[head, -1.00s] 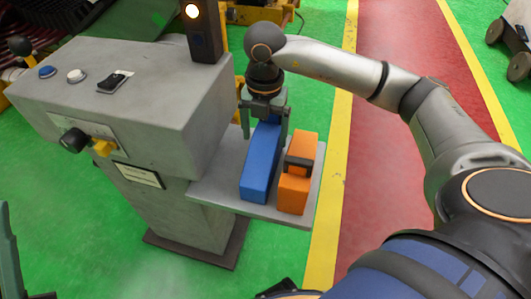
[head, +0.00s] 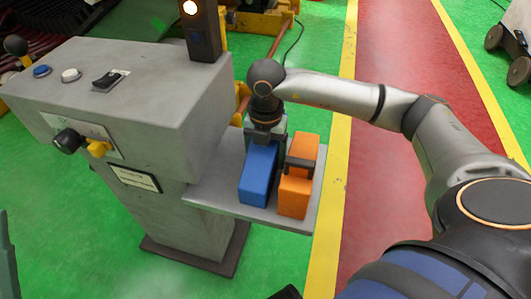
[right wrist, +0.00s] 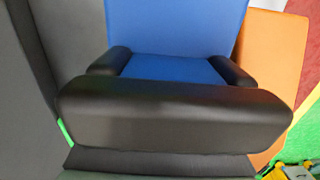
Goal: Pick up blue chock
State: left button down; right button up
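The blue chock (head: 259,172) lies on a grey shelf (head: 225,189) at the machine's right side, left of an orange chock (head: 297,180) with a black handle. My right gripper (head: 268,135) is low over the far end of the blue chock. Its fingertips are largely hidden in the head view. In the right wrist view, a black handle (right wrist: 175,115) stands close to the camera in front of the blue surface (right wrist: 175,30). I cannot tell whether the fingers grip it. A dark piece at the left edge (head: 6,262) seems part of my left gripper.
The grey machine (head: 150,90) with buttons, a switch and a yellow-black knob stands left of the shelf. A lamp post (head: 201,30) rises at its back corner. The orange chock is close beside my right gripper. Green floor lies in front.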

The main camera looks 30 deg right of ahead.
jog(key=c, duration=1)
jog(key=shift+r, duration=0.15)
grip_shut()
